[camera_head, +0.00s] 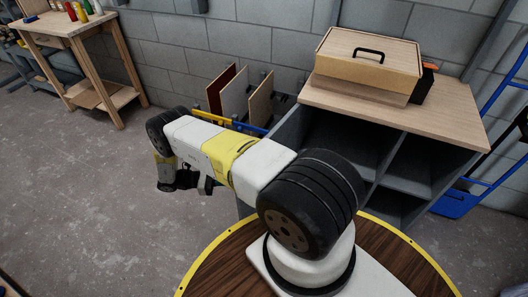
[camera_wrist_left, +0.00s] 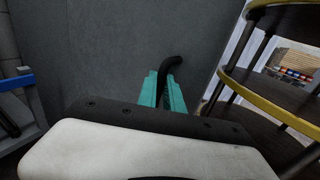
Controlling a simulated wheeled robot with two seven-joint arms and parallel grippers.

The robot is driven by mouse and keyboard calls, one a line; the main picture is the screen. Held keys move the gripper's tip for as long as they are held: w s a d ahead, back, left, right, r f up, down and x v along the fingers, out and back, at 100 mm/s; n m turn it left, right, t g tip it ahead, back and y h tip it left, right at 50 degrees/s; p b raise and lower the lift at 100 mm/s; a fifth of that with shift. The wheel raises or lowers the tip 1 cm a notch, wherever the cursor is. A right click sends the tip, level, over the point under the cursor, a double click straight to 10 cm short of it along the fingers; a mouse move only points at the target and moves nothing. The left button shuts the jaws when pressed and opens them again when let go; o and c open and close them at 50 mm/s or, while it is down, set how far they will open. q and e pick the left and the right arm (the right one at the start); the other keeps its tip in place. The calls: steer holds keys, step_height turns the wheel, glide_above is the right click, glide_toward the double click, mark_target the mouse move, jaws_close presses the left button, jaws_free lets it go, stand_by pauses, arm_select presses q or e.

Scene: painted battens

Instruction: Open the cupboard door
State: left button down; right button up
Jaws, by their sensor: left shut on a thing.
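The grey cupboard (camera_head: 290,118) with a wooden top stands at the right in the head view, its dark shelf compartments showing. A grey panel, the door (camera_wrist_left: 110,50), fills much of the left wrist view. A curved black handle (camera_wrist_left: 184,66) stands out from it. My left gripper (camera_wrist_left: 163,92) has its turquoise fingers shut around the handle. In the head view, my left arm crosses in front of the cupboard, hiding most of the door and the fingertips. A narrow grey strip shows below the arm. My right gripper is out of view.
A wooden box (camera_head: 365,60) with a black handle sits on the cupboard top. Upright boards (camera_head: 235,95) stand in a rack by the wall. A workbench (camera_head: 75,45) is at the far left. The concrete floor at the left is clear.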

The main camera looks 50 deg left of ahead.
arm_select(q)
steer(key=shift+w, duration=0.3)
steer(key=c, duration=1.5)
jaws_free()
steer(key=shift+s, duration=0.15)
steer(key=v, duration=0.7)
steer(key=shift+s+a, duration=0.25)
